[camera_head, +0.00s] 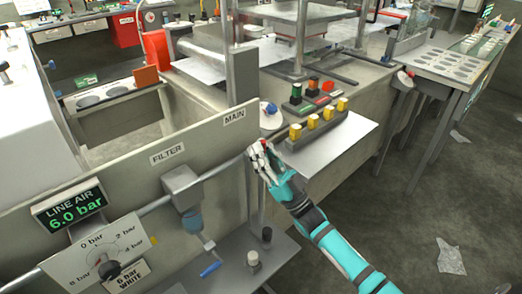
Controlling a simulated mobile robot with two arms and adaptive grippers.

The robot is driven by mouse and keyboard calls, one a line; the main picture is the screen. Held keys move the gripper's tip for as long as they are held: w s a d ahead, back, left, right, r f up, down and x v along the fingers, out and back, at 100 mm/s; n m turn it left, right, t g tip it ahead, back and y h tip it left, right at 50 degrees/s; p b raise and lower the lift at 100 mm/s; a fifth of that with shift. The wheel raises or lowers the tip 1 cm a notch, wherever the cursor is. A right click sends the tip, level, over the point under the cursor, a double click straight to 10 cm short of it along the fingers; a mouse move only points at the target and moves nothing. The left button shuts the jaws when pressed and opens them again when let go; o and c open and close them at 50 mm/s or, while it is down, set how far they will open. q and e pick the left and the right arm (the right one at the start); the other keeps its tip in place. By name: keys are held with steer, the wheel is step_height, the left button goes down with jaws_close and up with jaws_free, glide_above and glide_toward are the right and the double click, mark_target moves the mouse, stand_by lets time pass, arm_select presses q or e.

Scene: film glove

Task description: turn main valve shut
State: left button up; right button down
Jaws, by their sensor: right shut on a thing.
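The MAIN label (234,116) is on the grey panel, above the right end of a grey air pipe (219,170). My right gripper (261,152) is at that pipe end, below and right of the label, and shut on the main valve. A small bit of red shows between the fingers; the rest of the valve is hidden by the hand, so its handle angle cannot be told. The LINE AIR display (71,203) reads 6.0 bar in green. My left gripper is out of view.
A pressure dial (104,250) is at lower left. Yellow and coloured blocks (312,121) stand on a ledge behind the hand. Open floor with scraps lies at right.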

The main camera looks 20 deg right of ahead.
steer(key=shift+f+h, duration=0.1)
steer(key=shift+h, duration=0.2)
steer(key=c, duration=1.3)
jaws_free()
steer(key=v, duration=1.2)
